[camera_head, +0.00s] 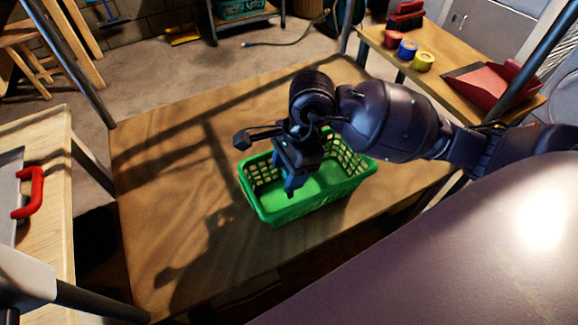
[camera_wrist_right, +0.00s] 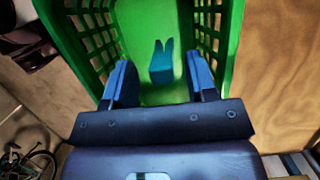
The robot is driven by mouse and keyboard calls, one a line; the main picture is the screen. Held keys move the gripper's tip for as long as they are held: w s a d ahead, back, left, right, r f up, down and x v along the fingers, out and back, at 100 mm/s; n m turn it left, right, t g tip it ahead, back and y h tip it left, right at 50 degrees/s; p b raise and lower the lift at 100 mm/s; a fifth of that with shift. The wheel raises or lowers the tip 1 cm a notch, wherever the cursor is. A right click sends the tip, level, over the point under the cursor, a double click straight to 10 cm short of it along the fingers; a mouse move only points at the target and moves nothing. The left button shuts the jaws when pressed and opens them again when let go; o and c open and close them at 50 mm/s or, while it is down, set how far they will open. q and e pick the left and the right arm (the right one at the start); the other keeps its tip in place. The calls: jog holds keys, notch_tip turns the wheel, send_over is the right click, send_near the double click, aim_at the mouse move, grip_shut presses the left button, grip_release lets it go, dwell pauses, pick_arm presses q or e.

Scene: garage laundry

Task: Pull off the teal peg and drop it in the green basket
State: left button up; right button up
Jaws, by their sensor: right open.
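The green basket (camera_head: 305,211) stands on the wooden table, below my right gripper (camera_head: 290,188). In the right wrist view, the basket (camera_wrist_right: 227,40) surrounds the view ahead of the jaws. The teal peg (camera_wrist_right: 161,68) shows there against the basket's green floor, in line with the gap between the fingers. The right gripper (camera_wrist_right: 159,80) is open, with a finger on each side of that gap and clear space between each finger and the peg. Whether the peg rests on the floor or is still falling cannot be told. In the head view the peg is hidden.
The wooden table (camera_head: 165,185) is bare left of the basket. A side bench at the upper right holds tape rolls (camera_head: 407,49) and a red dustpan (camera_head: 485,85). A red handle (camera_head: 35,195) shows on the left bench. Dark posts rise around the table.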

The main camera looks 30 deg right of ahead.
jog(key=shift+r, duration=0.1)
jog(key=shift+d+r, duration=0.1)
jog(key=shift+r, duration=0.15)
jog(key=p+v, duration=0.2)
jog(key=v, duration=0.8)
